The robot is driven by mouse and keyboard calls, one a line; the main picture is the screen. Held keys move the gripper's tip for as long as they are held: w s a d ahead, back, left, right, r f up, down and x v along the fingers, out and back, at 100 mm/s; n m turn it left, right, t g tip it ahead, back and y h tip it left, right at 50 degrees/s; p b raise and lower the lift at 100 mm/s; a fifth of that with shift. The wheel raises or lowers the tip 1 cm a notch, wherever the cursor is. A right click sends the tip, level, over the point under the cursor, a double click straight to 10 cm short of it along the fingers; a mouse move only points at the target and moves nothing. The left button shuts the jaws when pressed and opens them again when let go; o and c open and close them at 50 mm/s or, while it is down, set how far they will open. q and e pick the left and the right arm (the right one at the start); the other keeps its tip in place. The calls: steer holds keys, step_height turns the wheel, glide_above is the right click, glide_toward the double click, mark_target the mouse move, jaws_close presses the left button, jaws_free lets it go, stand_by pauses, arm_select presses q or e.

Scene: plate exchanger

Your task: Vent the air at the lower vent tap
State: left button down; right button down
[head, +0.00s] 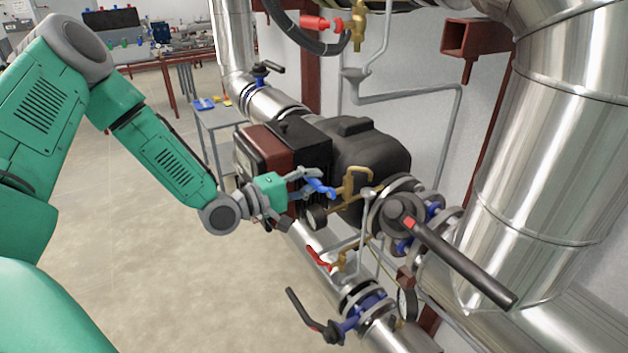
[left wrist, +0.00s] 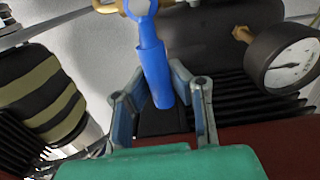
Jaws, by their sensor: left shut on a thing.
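A brass tap (head: 354,183) with a blue lever handle (head: 318,187) sits in front of the black pump housing. The same blue handle (left wrist: 155,72) runs down between my left gripper's fingers in the left wrist view, with the brass tap body (left wrist: 125,6) at the top edge. My left gripper (head: 305,184) is shut on the blue handle near its free end. In the left wrist view, the gripper (left wrist: 162,98) has one finger on each side of the handle. The tap's outlet is hard to make out. My right gripper is out of view.
A red-handled brass tap (head: 320,257) sits lower down, another red handle (head: 318,23) higher up. A round gauge (left wrist: 290,58) is close right of my gripper. A long black valve lever (head: 465,268) juts out at right. The floor (head: 150,270) at left is clear.

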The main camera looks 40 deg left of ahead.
arm_select(q)
steer(key=shift+a, duration=0.15)
steer(key=c, duration=1.4)
jaws_free()
steer(key=shift+c, duration=0.2)
steer(key=shift+a+f, duration=0.15)
steer(key=shift+a, duration=0.1)
steer(key=v, duration=1.1)
steer(key=shift+s+a+f, duration=0.15)
steer(key=shift+s+a, duration=0.05)
steer(key=shift+s, duration=0.15)
steer(key=shift+d, duration=0.1)
steer(key=shift+f, duration=0.1)
